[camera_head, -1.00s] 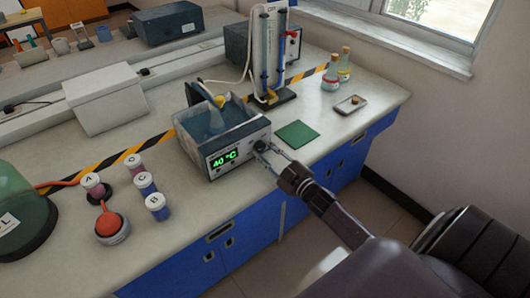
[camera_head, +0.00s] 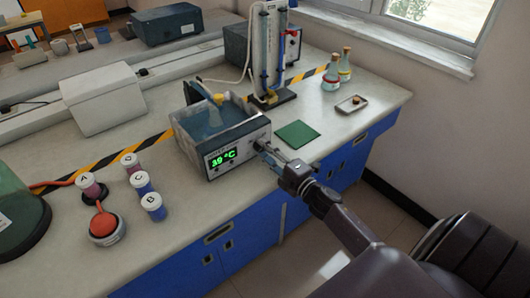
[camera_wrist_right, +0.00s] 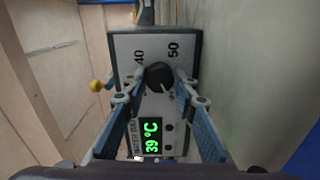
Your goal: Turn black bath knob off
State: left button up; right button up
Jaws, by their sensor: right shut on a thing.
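The water bath (camera_head: 218,134) stands on the bench, a grey tub with a flask in it. Its front panel shows a green display (camera_head: 222,157) reading 39 °C. The black knob (camera_wrist_right: 159,76) sits on this panel between the marks 40 and 50 in the right wrist view. My right gripper (camera_wrist_right: 160,84) is shut on the knob, one finger on each side. In the head view my right gripper (camera_head: 266,150) reaches the panel's right end and hides most of the knob. My left gripper is not in view.
A green mat (camera_head: 298,134) lies right of the bath. A stand with tubes (camera_head: 270,55) is behind it. Lidded jars (camera_head: 152,205) and a round red-topped device (camera_head: 104,227) stand at the left. Bottles (camera_head: 344,68) stand at the back right.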

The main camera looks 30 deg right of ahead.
jog(key=shift+n, duration=0.5)
jog(key=o, duration=1.2)
jog(key=shift+c, duration=0.2)
jog(key=s, duration=1.2)
jog(key=shift+d, duration=0.45)
